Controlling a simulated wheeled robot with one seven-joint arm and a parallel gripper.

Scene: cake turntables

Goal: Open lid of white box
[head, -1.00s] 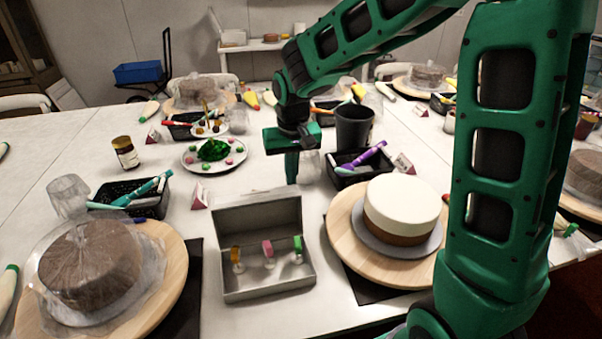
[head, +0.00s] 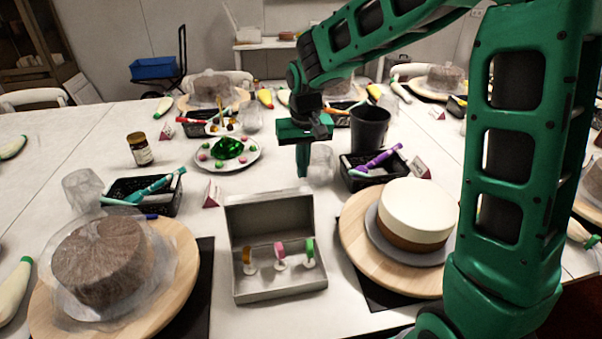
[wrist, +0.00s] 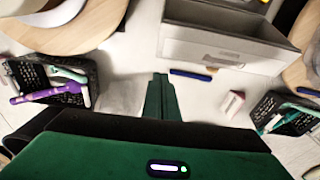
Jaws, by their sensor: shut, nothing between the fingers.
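The white box (head: 246,288) stands on the table between two cake turntables. Its lid (head: 270,219) stands raised at the back, and several small coloured items on white bases (head: 280,256) show inside. My gripper (head: 303,163) points down above the table behind the box, apart from the lid. Its green fingers are together and empty. In the wrist view the fingers (wrist: 160,98) hang near the back of the box (wrist: 222,48), not touching it.
A wrapped brown cake (head: 100,262) sits on the left turntable and a white-topped cake (head: 416,212) on the right one. Black baskets (head: 372,180) with tools stand on either side behind. A plate of sweets (head: 226,153), a clear cup (head: 322,163) and a dark cup (head: 369,130) are near my gripper.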

